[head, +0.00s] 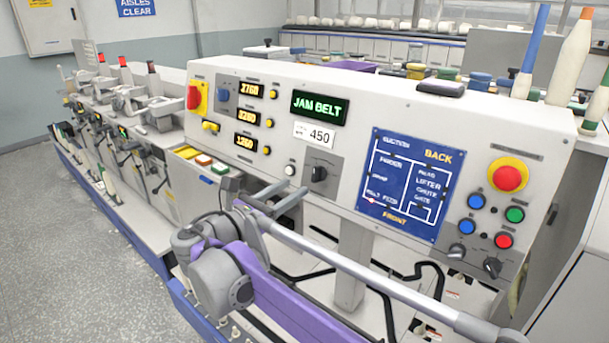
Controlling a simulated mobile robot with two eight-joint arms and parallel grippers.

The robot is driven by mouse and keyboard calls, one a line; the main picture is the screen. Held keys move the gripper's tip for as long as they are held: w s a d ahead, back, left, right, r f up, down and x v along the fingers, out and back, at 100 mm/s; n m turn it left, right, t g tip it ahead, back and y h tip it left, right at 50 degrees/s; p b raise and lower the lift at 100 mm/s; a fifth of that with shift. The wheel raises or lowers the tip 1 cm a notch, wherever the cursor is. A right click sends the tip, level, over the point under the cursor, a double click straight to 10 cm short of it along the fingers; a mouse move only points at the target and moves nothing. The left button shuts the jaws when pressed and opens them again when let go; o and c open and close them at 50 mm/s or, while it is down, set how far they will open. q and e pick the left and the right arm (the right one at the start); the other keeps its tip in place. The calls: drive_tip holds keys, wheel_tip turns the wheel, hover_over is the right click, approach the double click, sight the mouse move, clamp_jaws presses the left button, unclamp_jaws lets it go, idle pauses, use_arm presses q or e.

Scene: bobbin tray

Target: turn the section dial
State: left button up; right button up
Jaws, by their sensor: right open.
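A black rotary dial (319,174) sits on a grey square plate on the sloped white control panel (240,125), below the 450 label. It looks like the section dial; its markings are too small to read. My right gripper (297,187) is open and empty, its two fingers pointing up toward the panel. My left gripper is not in view.
A green display (319,107) reads JAM BELT. A blue diagram plate (405,186) is right of the dial. Machine heads line the left.

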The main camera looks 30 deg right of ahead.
sight(314, 175)
drive_tip(key=x, duration=0.8)
drive_tip(key=shift+w+f, duration=0.1)
drive_tip(key=shift+w, duration=0.1)
clamp_jaws()
